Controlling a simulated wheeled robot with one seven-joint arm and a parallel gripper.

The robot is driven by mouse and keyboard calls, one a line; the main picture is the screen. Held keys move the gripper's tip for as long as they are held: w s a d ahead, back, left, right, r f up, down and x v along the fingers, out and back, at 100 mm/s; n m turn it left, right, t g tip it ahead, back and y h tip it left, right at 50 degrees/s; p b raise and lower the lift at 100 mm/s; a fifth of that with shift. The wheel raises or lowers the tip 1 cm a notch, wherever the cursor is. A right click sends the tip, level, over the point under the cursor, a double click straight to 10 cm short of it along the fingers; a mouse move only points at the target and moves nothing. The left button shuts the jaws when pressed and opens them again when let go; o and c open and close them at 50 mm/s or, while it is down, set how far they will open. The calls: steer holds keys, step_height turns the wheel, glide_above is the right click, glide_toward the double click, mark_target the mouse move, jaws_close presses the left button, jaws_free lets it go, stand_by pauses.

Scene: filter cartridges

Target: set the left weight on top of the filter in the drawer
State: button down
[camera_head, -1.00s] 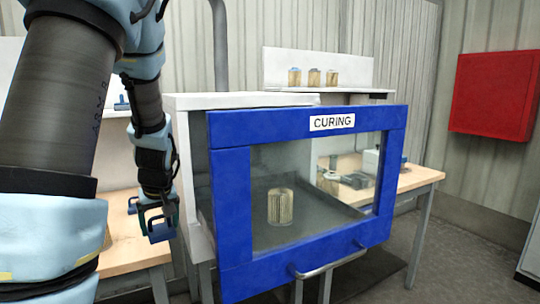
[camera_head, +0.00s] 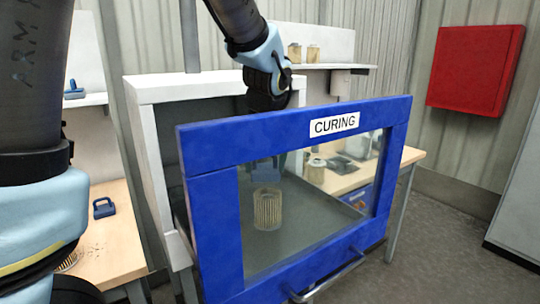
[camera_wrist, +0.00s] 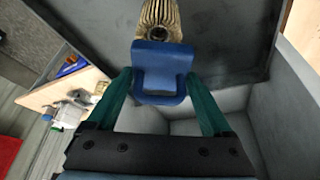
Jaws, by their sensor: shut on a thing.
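My gripper (camera_wrist: 161,82) is shut on a blue weight (camera_wrist: 162,66), with its teal fingers on either side of it. In the head view the same weight (camera_head: 265,173) shows through the drawer's glass front, just above the filter. The filter (camera_head: 267,209) is a pale pleated cylinder standing upright on the drawer floor; it also shows in the wrist view (camera_wrist: 158,19), partly covered by the weight. I cannot tell whether weight and filter touch. The drawer (camera_head: 212,132), with a blue front marked CURING, is pulled out. Its front frame hides most of my gripper in the head view.
Another blue weight (camera_head: 104,208) sits on the wooden table at left. A blue object (camera_head: 73,90) is on the left shelf. More filters (camera_head: 303,53) stand on the back shelf. The drawer's blue frame and glass stand in front of the filter.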

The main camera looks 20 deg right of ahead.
steer(key=shift+s+d, duration=0.15)
steer(key=shift+d, duration=0.15)
steer(key=shift+f+b, duration=1.6)
steer(key=shift+f, duration=0.15)
steer(key=shift+f, duration=0.55)
stand_by(0.9)
jaws_free()
steer(key=shift+a, duration=0.1)
steer(key=shift+s, duration=0.1)
steer(key=b+v, duration=0.2)
steer(key=v, duration=0.8)
steer(key=shift+r, duration=0.4)
steer(key=shift+a, duration=0.2)
